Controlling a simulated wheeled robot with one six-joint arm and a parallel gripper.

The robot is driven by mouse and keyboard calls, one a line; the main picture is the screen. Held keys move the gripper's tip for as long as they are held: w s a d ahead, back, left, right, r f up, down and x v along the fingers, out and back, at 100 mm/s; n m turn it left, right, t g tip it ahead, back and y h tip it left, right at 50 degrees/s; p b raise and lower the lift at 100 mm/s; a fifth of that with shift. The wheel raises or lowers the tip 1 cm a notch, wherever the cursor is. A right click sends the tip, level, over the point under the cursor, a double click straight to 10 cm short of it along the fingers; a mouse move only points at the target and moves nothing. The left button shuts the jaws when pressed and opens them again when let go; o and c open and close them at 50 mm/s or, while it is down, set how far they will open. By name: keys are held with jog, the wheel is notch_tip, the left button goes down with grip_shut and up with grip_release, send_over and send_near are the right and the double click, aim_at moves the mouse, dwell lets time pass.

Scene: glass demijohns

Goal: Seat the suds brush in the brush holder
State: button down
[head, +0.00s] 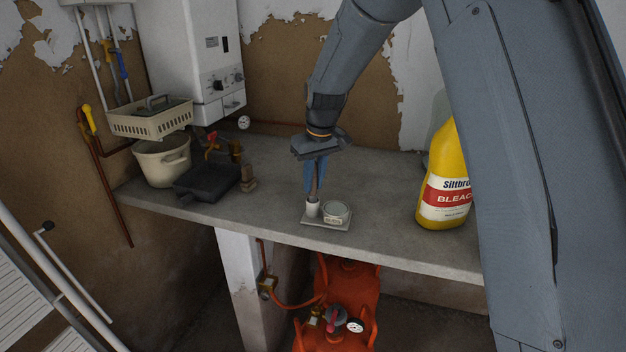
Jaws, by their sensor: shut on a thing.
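My gripper (314,184) points down over the front of the concrete counter, its blue fingers shut on the suds brush (319,170). The brush shows as a thin dark upright handle, partly hidden by the fingers. Its lower end is at the small pale cup of the brush holder (312,209). I cannot tell whether the brush end is inside the cup or just above it. The holder is a pale flat base (322,225) carrying this cup and, to its right, a round pale dish (337,211).
The concrete counter (380,215) has free room right of the holder, up to a yellow bleach bottle (444,195). To the left are a dark tray (206,180), a cream pot (163,163) and a cream basket (150,119).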

aim_at(315, 175)
jog(key=shift+f+b, duration=0.4)
jog(key=shift+f, duration=0.7)
jog(key=c, duration=1.6)
grip_release()
jog(key=shift+o, duration=0.2)
jog(key=shift+r, duration=0.1)
jog(key=shift+s+d+r+b, duration=0.15)
jog(key=shift+r+b, duration=0.25)
jog(key=shift+r, duration=0.85)
jog(key=shift+s+d+r+b, duration=0.1)
jog(key=shift+s+r+b, duration=0.25)
jog(key=shift+r, duration=0.95)
jog(key=shift+s+d+r+b, duration=0.15)
jog(key=shift+r+b, duration=0.25)
jog(key=shift+r, duration=0.85)
jog(key=s+d+f+m, duration=0.1)
jog(key=s+d+f, duration=0.2)
jog(key=s, duration=0.6)
jog(key=s+d+f+m, duration=0.2)
jog(key=s+d+f, duration=0.2)
jog(key=s, duration=0.5)
jog(key=s+d+f+m+h, duration=0.1)
jog(key=s+d+f, duration=0.3)
jog(key=s, duration=0.6)
jog(key=shift+d+f+m+g, duration=0.2)
jog(key=shift+d+m+g, duration=0.1)
jog(key=shift+d+m, duration=0.35)
